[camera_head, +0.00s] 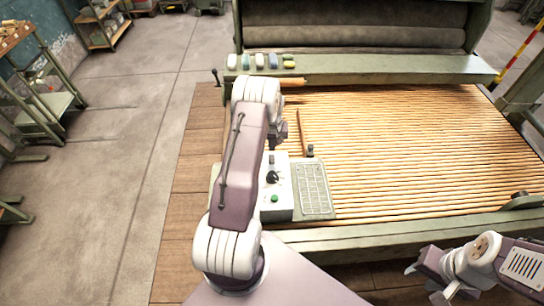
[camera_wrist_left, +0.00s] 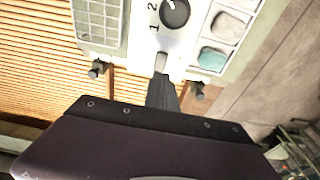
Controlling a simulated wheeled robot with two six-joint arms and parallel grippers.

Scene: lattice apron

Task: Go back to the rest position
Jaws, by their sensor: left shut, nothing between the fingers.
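My left arm rises from the bottom of the head view and bends over at the top; its hand (camera_head: 279,131) hangs above the control box, with the fingertips hard to make out. In the left wrist view my left gripper (camera_wrist_left: 162,68) is shut and empty, its tip over the white face of the control box (camera_wrist_left: 150,42), just below the dial (camera_wrist_left: 174,12). I cannot tell whether the tip touches the face. My right gripper (camera_head: 428,275) is at the lower right of the head view, in front of the machine; its finger gap is unclear.
The control box (camera_head: 282,205) has a green button and stands beside a gridded panel (camera_head: 312,190). The slatted bed (camera_head: 410,140) fills the right. Several coloured pieces (camera_head: 260,62) sit on the back ledge. Shelves (camera_head: 45,105) stand left; the floor between is clear.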

